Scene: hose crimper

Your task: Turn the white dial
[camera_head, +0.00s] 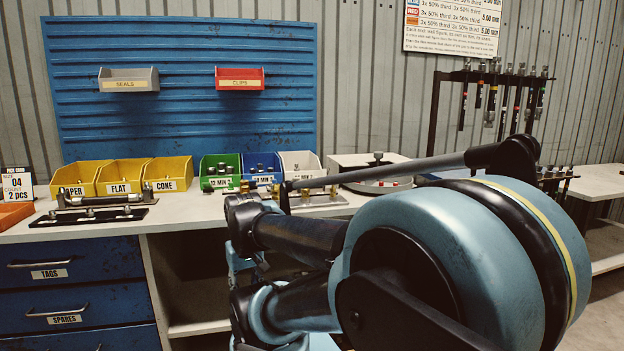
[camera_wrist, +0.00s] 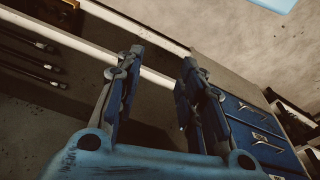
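I cannot make out a white dial for certain in either view. A white-topped unit (camera_head: 352,161) with a small grey knob (camera_head: 378,156) and a round tray (camera_head: 385,186) stands on the bench, partly hidden behind my arm. My gripper (camera_wrist: 161,60) shows in the wrist view with its two fingers apart and nothing between them. It points past the bench edge and blue drawers, touching nothing that I can see. In the head view my arm fills the front right, and I cannot clearly make out the gripper there.
The bench (camera_head: 200,211) carries yellow bins (camera_head: 122,188), a green bin (camera_head: 220,182), a white bin (camera_head: 300,165) and a black rail fixture (camera_head: 90,216). Blue drawers (camera_head: 72,258) are below left. A tool rack (camera_head: 495,78) stands at the back right.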

